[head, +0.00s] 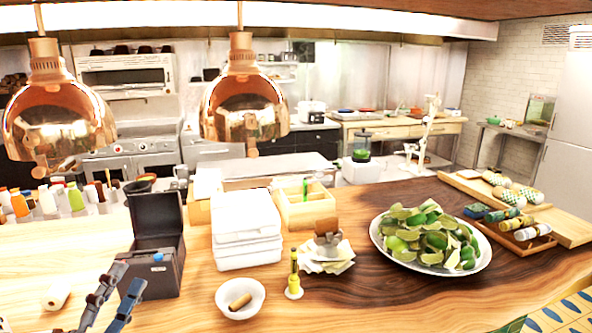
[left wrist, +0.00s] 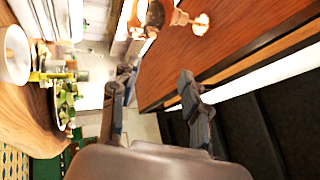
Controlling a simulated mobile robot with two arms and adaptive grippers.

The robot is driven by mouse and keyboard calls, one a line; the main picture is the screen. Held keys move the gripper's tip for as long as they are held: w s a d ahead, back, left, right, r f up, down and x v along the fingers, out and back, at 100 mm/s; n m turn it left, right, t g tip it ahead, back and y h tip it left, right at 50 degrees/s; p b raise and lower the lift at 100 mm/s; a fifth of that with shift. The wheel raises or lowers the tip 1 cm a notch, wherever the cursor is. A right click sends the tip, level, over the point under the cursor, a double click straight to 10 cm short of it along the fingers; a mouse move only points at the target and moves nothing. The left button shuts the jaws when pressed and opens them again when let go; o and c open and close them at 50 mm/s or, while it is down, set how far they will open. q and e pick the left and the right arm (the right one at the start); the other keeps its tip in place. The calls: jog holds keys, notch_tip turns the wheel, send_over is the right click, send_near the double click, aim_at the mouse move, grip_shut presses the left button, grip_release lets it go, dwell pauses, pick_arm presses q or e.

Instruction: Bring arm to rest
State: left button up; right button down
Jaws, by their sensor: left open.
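My left gripper (head: 127,279) shows at the lower left of the head view, with its dark fingers pointing up, close in front of the dark open box (head: 155,250). Whether it touches the box I cannot tell. In the left wrist view its two fingers (left wrist: 151,88) stand apart with nothing between them. My right gripper is in neither view.
The wooden counter (head: 360,287) holds white stacked containers (head: 247,240), a small white bowl (head: 240,298), a yellow bottle (head: 294,275) and a platter of limes (head: 480,262). Copper lamps (head: 245,95) hang above.

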pick_arm(q)
jog(key=s+a+f+n+g+y, duration=0.2)
jog(key=f+n+g+y, duration=0.25)
jog(key=f+n, duration=0.4)
jog(key=s+a+f+n+g+y, duration=0.25)
jog(key=f+n+g+y, duration=0.2)
jog(key=f+n, duration=0.4)
jog(key=s+d+f+n+g+h, duration=0.1)
jog(key=s+d+f+g+h, duration=0.1)
jog(key=s+d+f+g, duration=0.55)
jog(key=s+d+f+n+g+h, duration=0.1)
jog(key=s+d+f+g+h, duration=0.2)
jog(key=s+f, duration=0.7)
notch_tip(320, 180, down, 27)
jog(key=s+y, duration=0.1)
jog(key=s+a+f+g, duration=0.2)
jog(key=s+f, duration=1.3)
jog(key=s, duration=0.1)
jog(key=shift+s+a+f+m+y+b, duration=0.15)
jog(key=shift+s+f+m+y+b, duration=0.15)
jog(key=shift+f+b, duration=0.15)
